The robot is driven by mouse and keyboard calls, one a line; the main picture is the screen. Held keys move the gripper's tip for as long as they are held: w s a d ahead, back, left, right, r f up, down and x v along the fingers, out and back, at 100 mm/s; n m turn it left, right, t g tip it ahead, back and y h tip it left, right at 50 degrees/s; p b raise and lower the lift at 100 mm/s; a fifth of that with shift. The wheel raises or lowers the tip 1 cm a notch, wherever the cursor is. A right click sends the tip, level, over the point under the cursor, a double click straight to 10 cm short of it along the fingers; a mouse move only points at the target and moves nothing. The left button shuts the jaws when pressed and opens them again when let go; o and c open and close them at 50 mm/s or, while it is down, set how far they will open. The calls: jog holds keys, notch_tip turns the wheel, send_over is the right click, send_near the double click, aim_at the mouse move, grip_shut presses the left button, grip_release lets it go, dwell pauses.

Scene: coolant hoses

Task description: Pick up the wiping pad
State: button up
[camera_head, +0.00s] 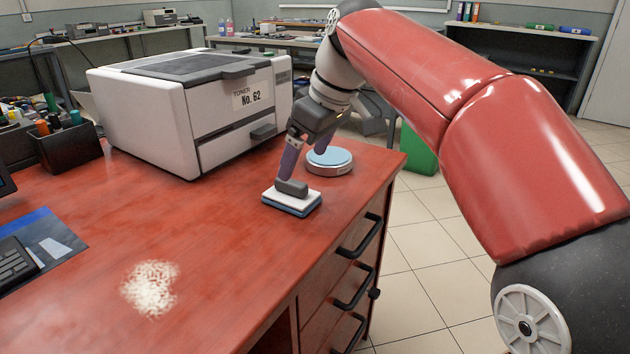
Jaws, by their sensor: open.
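The wiping pad (291,203) is a flat white and blue block with a dark grey grip (291,188) on top. It lies on the red desk (190,240) near the right edge. My gripper (305,160) reaches down from above, with its fingers apart and pointing at the pad. One finger comes down just above or beside the pad's grip; I cannot tell if they touch. The other finger is farther right, in front of the round blue-topped disc. The pad rests on the desk.
The round blue-topped disc (329,160) stands close behind the pad. A white printer (195,110) labelled "TONER No. 62" stands to the left. A whitish patch of spill (150,287) is at the front left. Drawers with black handles (358,237) are below the desk's right edge.

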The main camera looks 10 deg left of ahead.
aim_at(292, 181)
jog(key=x, duration=0.3)
jog(key=b+x, duration=0.1)
jog(key=x, duration=0.3)
jog(key=shift+s+a+f, duration=0.1)
jog(key=shift+s+a, duration=0.1)
jog(key=shift+a, duration=0.1)
jog(key=c, duration=1.1)
notch_tip(292, 181, up, 10)
jog(key=p, duration=0.2)
jog(key=shift+p, duration=0.35)
jog(key=o, duration=0.5)
jog(key=shift+c, duration=0.2)
jog(key=c, duration=0.3)
jog(key=shift+c, duration=0.2)
